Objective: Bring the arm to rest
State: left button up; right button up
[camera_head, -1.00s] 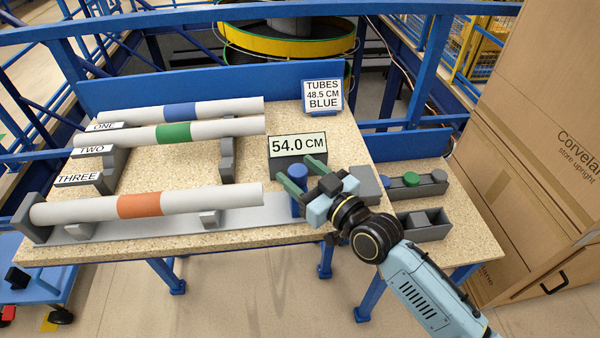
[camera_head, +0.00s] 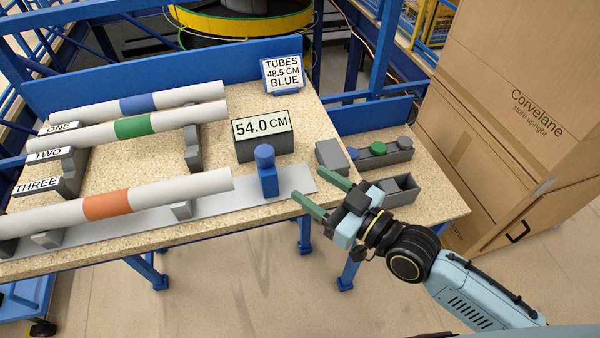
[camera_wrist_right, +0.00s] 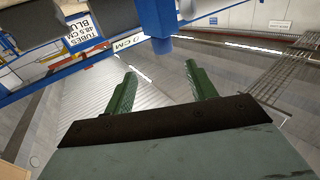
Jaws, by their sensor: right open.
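My right gripper (camera_head: 322,190) is at the table's front edge, right of the blue slider block (camera_head: 267,172) on the grey measuring rail. Its green fingers are apart with nothing between them. In the right wrist view the fingers (camera_wrist_right: 162,90) are also apart and empty. The tube with the orange band (camera_head: 160,193) lies along the rail. The display (camera_head: 263,129) behind the slider reads 54.0 CM. My left gripper is in neither view.
Tubes with a blue band (camera_head: 190,96) and a green band (camera_head: 170,122) lie on grey supports. A sign (camera_head: 282,74) reads TUBES 48.5 CM BLUE. Grey holders with round caps (camera_head: 378,150) stand on the right side table. Tall cardboard boxes (camera_head: 510,110) stand at the right.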

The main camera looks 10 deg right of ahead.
jog(key=shift+s+d, duration=0.2)
dwell(0.5)
